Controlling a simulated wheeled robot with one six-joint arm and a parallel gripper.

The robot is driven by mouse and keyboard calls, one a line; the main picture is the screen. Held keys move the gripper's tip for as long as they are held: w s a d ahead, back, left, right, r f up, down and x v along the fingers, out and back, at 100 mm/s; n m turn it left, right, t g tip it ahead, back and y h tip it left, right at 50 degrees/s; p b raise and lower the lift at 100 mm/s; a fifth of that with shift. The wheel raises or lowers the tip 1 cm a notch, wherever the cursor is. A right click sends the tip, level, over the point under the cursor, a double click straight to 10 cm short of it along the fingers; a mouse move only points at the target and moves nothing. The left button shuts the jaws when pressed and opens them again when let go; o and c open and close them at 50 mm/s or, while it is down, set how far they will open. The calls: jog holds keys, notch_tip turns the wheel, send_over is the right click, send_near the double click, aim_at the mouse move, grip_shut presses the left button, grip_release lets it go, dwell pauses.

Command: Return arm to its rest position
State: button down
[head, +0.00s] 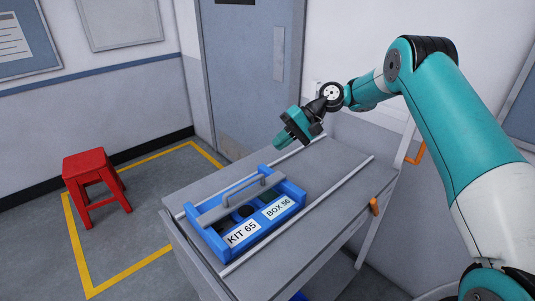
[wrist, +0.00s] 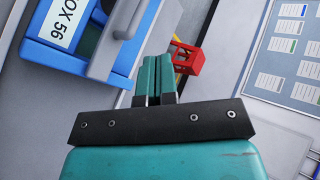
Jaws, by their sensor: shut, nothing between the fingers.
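My teal arm reaches in from the right in the head view. My gripper (head: 281,141) hangs in the air above the far side of the grey conveyor table, behind the blue kit box. In the wrist view my gripper's two teal fingers (wrist: 158,75) are together, with nothing seen between them. The blue box (head: 213,239) stands on the table with a grey handle on top and labels reading KIT 65 and BOX 56. Part of the blue box (wrist: 46,52) also shows at the upper left of the wrist view, apart from the fingers.
The grey table (head: 318,196) has two light rails (head: 330,190) along its top and an orange part (head: 374,206) at its right edge. A grey door (head: 236,80) is behind.

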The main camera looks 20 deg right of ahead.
jog(key=shift+d+r, duration=0.15)
jog(key=shift+d, duration=0.1)
dwell(0.3)
jog(key=s+a+r+n+h, duration=0.3)
jog(key=s+a+r+n, duration=0.1)
jog(key=s+a+r, duration=0.75)
jog(key=s+d+n+h, duration=0.3)
jog(key=s+n, duration=0.1)
jog(key=s, duration=2)
jog(key=shift+s+r+n, duration=0.25)
jog(key=shift+r+n, duration=0.05)
jog(key=shift+r, duration=0.15)
